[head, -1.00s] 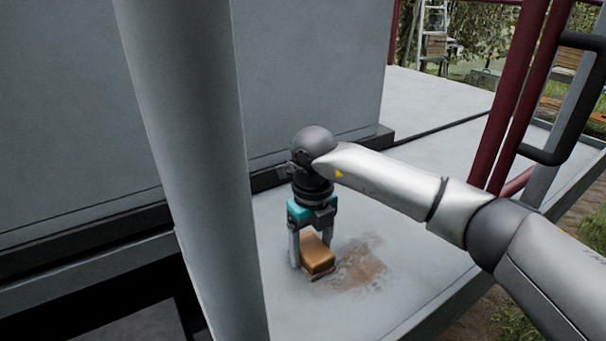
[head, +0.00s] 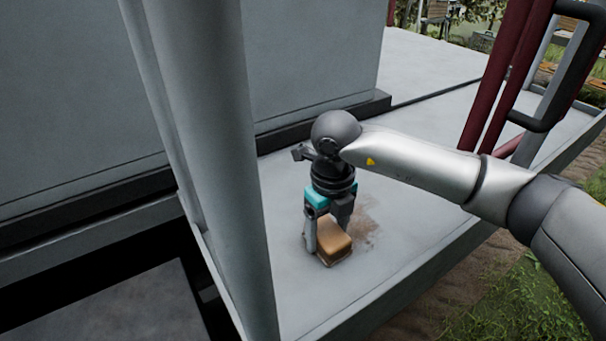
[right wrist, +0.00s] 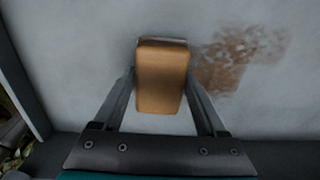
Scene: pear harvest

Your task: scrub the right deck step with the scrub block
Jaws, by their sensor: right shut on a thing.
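The scrub block (head: 335,249), tan with a paler underside, is between the fingers of my right gripper (head: 328,238), which is shut on it. The block is at the surface of the grey deck step (head: 300,305); firm contact cannot be told. A brown dirt patch (head: 366,228) lies just behind and right of the block, partly hidden by the gripper. In the right wrist view, the block (right wrist: 160,76) sits between both fingers, and the mottled patch (right wrist: 240,58) lies right of it. My left gripper is not in view.
A thick grey post (head: 205,150) stands close at the left. A grey wall (head: 315,60) rises behind the step. Dark red rails (head: 508,75) and a dark handle stand at the right. Past the step's front edge is grassy ground (head: 510,305).

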